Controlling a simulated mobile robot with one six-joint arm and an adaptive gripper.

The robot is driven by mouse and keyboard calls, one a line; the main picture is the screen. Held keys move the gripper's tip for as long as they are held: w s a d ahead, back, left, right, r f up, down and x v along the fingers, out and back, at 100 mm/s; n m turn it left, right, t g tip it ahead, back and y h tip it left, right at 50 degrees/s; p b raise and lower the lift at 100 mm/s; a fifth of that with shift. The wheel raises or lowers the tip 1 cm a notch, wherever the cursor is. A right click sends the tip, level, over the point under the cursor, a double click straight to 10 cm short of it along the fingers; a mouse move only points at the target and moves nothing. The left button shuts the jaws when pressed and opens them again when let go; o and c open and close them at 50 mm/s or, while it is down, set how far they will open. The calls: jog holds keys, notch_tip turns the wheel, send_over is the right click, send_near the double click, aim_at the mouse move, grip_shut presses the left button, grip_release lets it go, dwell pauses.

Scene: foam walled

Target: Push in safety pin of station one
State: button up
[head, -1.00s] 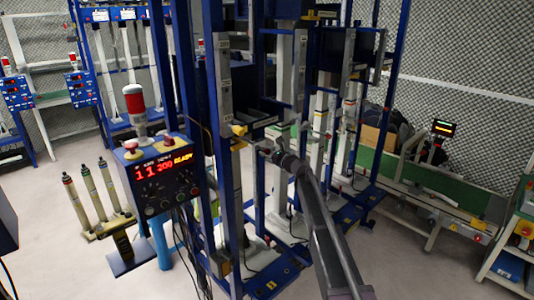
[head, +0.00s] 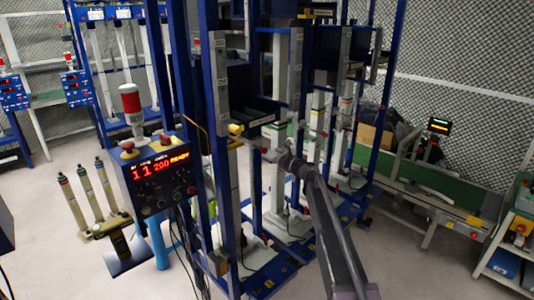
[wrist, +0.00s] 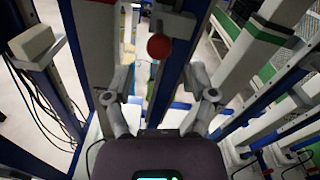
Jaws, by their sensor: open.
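A red round knob (wrist: 159,47), which looks like the head of the safety pin, shows in the wrist view on a dark blue post. My gripper (wrist: 160,92) is open, with one finger on each side of the view; the knob appears between and beyond the fingers, apart from them. In the head view my gripper (head: 268,152) is at the blue test frame (head: 233,225), beside its front upright. The knob cannot be made out clearly there. The control box (head: 160,175) in front of the frame shows a red lit readout with "READY".
A red and white lamp (head: 132,102) stands on the control box. Several slim cylinders (head: 80,192) stand on the floor at left. A green conveyor (head: 430,200) lies behind at right. Uprights and hanging cables crowd the space around my gripper.

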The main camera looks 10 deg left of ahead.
jog(key=v, duration=0.6)
jog(key=shift+s+d, duration=0.1)
jog(key=shift+d, duration=0.05)
jog(key=s+d+f+n+g+h+p, duration=0.2)
jog(key=s+d+f+n+g+h, duration=0.15)
jog(key=s+n, duration=0.5)
jog(key=s+d+f+n+g+h+p, duration=0.25)
jog(key=s+d+f+n, duration=0.3)
jog(key=s, duration=0.65)
jog(key=s+d+f+n+g+h+p, duration=0.2)
jog(key=s+d+n+g+h, duration=0.3)
jog(key=s+d, duration=1)
jog(key=s+f+n+h, duration=0.1)
jog(key=s+n+h, duration=0.2)
jog(key=s, duration=0.1)
jog(key=shift+s+d+n, duration=0.2)
jog(key=shift+d+n, duration=0.1)
